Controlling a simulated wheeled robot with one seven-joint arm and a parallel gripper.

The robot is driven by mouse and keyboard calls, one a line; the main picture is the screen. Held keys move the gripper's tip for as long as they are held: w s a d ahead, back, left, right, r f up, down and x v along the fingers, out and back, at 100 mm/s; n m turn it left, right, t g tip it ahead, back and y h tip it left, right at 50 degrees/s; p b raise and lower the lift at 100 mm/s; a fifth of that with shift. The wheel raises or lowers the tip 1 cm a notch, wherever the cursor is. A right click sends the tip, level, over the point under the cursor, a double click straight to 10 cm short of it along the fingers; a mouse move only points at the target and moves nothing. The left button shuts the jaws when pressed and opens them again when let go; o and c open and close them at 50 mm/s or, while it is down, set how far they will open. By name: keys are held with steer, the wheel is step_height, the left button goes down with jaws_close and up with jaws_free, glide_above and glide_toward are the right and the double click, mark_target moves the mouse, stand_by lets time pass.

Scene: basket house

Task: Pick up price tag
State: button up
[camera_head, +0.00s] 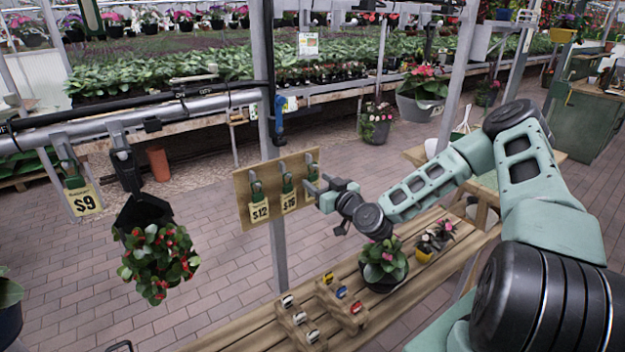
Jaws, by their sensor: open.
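A wooden board (243,203) is fixed to a grey post and holds price tags on hooks. A "$12" tag (260,211) hangs on its left and a tag that seems to read "$15" (289,201) in its middle. A third tag (311,190) at the right is partly hidden by my gripper. My gripper (318,186) is open, pointing left at the board's right edge, close to this third tag. I cannot tell whether it touches the tag. Another tag, "$9" (84,201), hangs from the rail at the far left.
A hanging pot of red flowers (158,262) is left of the board. Below my arm, a slatted wooden bench (240,335) bears small wooden holders (340,305), a potted plant (383,264) and a yellow pot (432,245).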

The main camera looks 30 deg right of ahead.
steer(key=shift+w+p, duration=0.45)
steer(key=shift+w, duration=1)
steer(key=c, duration=0.8)
steer(key=shift+r, duration=0.15)
steer(key=shift+r+b, duration=0.4)
steer(key=shift+b, duration=0.1)
steer(key=shift+s+r+b, duration=0.15)
steer(key=shift+s+b, duration=0.05)
steer(key=shift+b, duration=0.1)
steer(key=p, duration=0.2)
glide_toward(313, 174)
steer(key=s, duration=0.8)
steer(key=shift+s+d+r, duration=0.15)
steer(key=shift+d+r, duration=0.05)
